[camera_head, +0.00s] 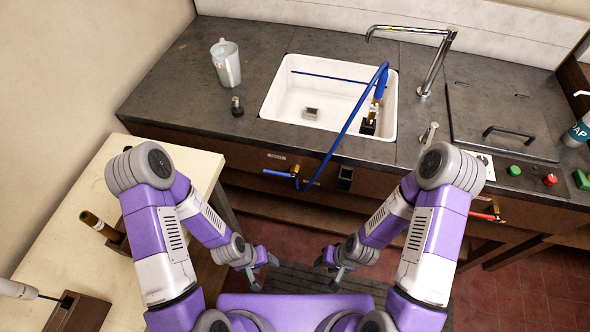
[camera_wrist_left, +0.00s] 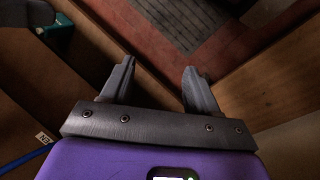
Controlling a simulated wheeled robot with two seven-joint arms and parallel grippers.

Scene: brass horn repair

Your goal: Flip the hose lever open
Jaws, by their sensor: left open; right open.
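The hose lever (camera_head: 277,173) is a blue handle on a brass valve (camera_head: 296,172) at the counter's front face. It lies about horizontal and points left. A blue hose (camera_head: 345,126) arches from near the valve up into the sink. My left gripper (camera_head: 264,272) is open and empty, below and in front of the lever and apart from it. Its two fingers (camera_wrist_left: 158,68) show spread with nothing between them in the left wrist view. My right gripper (camera_head: 328,269) is open and empty, low and to the right of the left one.
A white sink (camera_head: 276,98) with a chrome faucet (camera_head: 436,65) is set in the dark counter (camera_head: 180,95). A red-handled valve (camera_head: 484,216) sits further right. A pale bench (camera_head: 90,262) stands at the left. Open floor lies below the counter around my grippers.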

